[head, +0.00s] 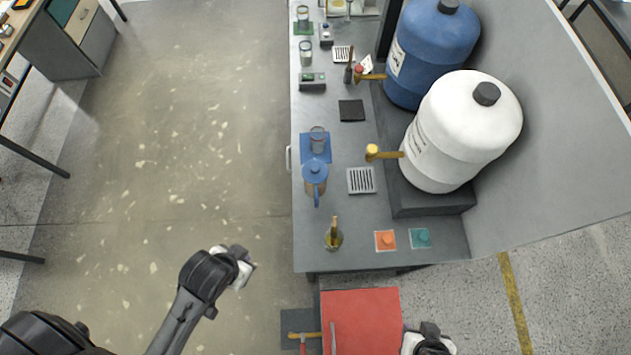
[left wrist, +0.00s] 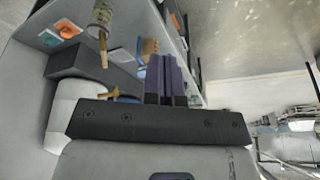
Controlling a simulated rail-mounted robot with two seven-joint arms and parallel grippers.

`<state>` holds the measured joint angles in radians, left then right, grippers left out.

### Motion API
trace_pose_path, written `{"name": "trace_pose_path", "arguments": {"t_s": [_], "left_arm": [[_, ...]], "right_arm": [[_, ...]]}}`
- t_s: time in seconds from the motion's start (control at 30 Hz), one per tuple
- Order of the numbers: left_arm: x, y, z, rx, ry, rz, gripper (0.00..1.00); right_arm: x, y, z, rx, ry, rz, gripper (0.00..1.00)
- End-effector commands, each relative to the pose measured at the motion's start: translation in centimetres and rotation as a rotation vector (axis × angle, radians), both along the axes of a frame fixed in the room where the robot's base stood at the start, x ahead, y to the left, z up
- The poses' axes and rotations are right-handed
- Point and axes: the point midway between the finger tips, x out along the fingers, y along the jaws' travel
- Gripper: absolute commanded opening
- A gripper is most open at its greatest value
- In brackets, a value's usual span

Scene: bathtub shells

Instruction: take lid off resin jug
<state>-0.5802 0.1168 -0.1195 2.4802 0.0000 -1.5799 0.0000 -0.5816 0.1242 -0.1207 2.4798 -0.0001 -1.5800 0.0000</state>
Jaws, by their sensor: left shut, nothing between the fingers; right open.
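The resin jug (head: 316,187) stands on a blue mat on the bench in the head view. Its blue lid (head: 315,169) is on top, and its blue handle points toward the bottom of the picture. My left gripper (head: 246,268) is over the floor, left of the bench and below the jug in the picture. In the left wrist view its dark fingers (left wrist: 166,78) are together with nothing between them. My right gripper (head: 428,345) is at the bottom edge, right of the red surface, partly cut off. It is open and apart from the jug.
A clear jar (head: 318,140) stands just behind the jug. A small cup with a brush (head: 334,236) is in front of it. A drain grate (head: 361,181), the white barrel (head: 455,135) and the blue barrel (head: 435,50) are to the right. Open floor lies left of the bench.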

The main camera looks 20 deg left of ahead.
Motion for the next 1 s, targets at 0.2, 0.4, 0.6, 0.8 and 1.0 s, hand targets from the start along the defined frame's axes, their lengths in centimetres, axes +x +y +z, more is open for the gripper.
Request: {"name": "trace_pose_path", "arguments": {"t_s": [0.2, 0.4, 0.6, 0.8, 1.0], "left_arm": [[-0.01, -0.15, 0.00, -0.005, 0.001, 0.003, 0.00], [-0.01, -0.12, 0.00, -0.004, 0.001, 0.002, 0.18], [-0.03, 0.06, -0.02, 0.003, 0.001, -0.002, 0.37], [-0.03, 0.24, -0.02, 0.009, 0.001, -0.007, 0.56], [-0.03, 0.24, -0.02, 0.009, 0.001, -0.007, 0.63]], "right_arm": [[0.00, -0.10, 0.00, -0.004, 0.000, 0.002, 0.43], [0.00, -0.05, 0.00, -0.001, 0.000, 0.001, 0.43], [0.02, 0.06, 0.02, 0.003, -0.001, -0.003, 0.43], [0.03, 0.19, 0.02, 0.007, -0.001, -0.005, 0.43], [0.05, 0.21, 0.04, 0.007, -0.001, -0.006, 0.43]]}}
